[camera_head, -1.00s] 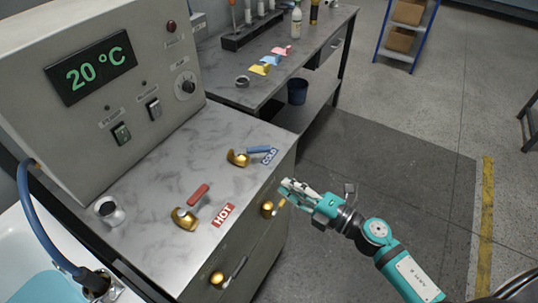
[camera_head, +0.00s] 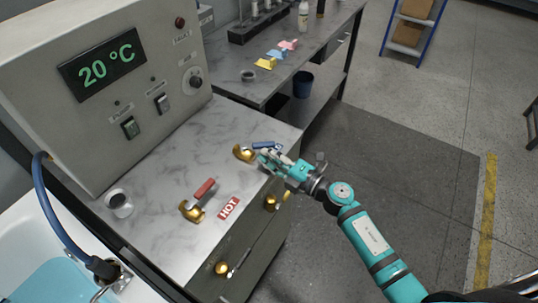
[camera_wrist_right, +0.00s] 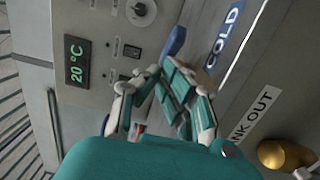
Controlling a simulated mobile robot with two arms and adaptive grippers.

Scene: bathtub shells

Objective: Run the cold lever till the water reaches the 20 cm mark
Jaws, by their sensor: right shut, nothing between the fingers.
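The cold lever has a brass body (camera_head: 243,154) and a blue handle (camera_head: 264,145), which points right on the marble top. Its handle also shows in the right wrist view (camera_wrist_right: 174,40), beside the COLD label (camera_wrist_right: 225,38). My right gripper (camera_head: 266,158) is shut and empty, with its fingertips just in front of the blue handle. I cannot tell whether they touch it. In the right wrist view its fingertips (camera_wrist_right: 161,74) lie close to the handle's end. Blue water (camera_head: 48,284) shows in the white tub at the lower left. No level mark is visible. My left gripper is not in view.
The hot lever's red handle (camera_head: 204,188) stands nearer the front, beside the HOT label (camera_head: 228,208). A control panel with a display (camera_head: 103,65) reading 20 °C rises behind. A white cup-like object (camera_head: 119,203) stands on the left. Brass knobs (camera_head: 271,203) stick out of the cabinet front.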

